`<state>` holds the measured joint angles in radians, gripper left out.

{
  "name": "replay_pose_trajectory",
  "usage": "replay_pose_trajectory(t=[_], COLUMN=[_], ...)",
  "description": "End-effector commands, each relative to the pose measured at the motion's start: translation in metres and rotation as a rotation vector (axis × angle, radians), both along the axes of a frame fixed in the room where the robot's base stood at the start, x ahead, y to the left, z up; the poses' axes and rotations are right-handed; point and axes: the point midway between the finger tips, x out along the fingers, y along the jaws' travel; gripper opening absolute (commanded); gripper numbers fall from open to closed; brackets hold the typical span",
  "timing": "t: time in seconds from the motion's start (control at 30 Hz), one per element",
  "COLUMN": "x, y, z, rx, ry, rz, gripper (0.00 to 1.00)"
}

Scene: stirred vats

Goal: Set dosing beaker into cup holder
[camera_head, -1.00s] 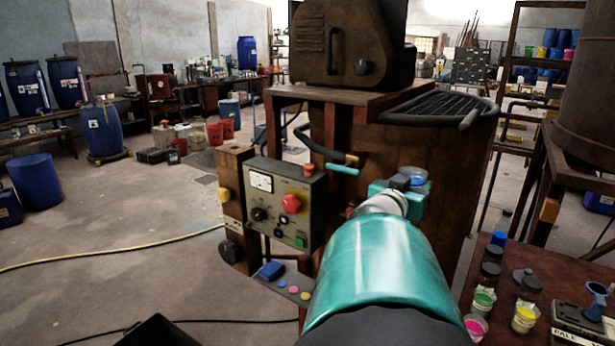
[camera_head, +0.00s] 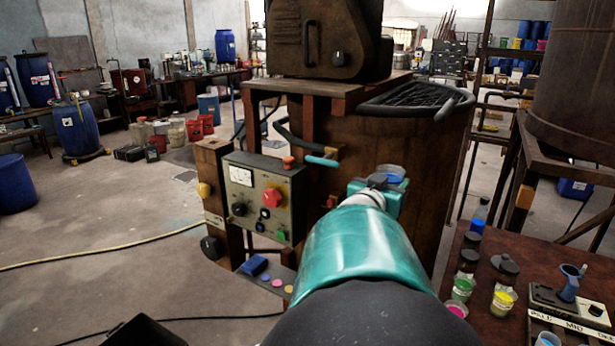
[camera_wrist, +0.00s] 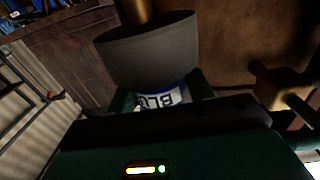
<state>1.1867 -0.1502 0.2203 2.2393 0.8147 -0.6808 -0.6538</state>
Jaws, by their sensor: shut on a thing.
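The beaker's white and blue label (camera_wrist: 165,98), lettered "BLU", shows between the fingers in the wrist view.
The vat (camera_head: 375,190) stands behind my gripper. A teal-handled valve (camera_head: 322,161) projects just left of it; its brass body (camera_wrist: 270,90) shows in the wrist view. A control box (camera_head: 262,198) is farther left. A table (camera_head: 478,325) with colored cups and bottles stands right.

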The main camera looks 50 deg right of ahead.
Motion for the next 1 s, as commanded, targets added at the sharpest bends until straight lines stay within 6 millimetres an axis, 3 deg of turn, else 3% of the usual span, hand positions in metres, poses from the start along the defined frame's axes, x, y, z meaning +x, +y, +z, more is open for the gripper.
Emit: replay_pose_trajectory(t=[0.37, 0.4, 0.5, 1.0], x=[-0.0002, -0.0002, -0.0002, -0.0005], y=[0.0000, 0.0000, 0.0000, -0.0003], z=[-0.0018, -0.0018, -0.0018, -0.0024], rx=[-0.001, -0.001, -0.001, 0.000], ry=[0.000, 0.000, 0.000, 0.000], rz=[-0.001, -0.001, -0.001, 0.000], gripper=[0.25, 0.60, 0.77, 0.77])
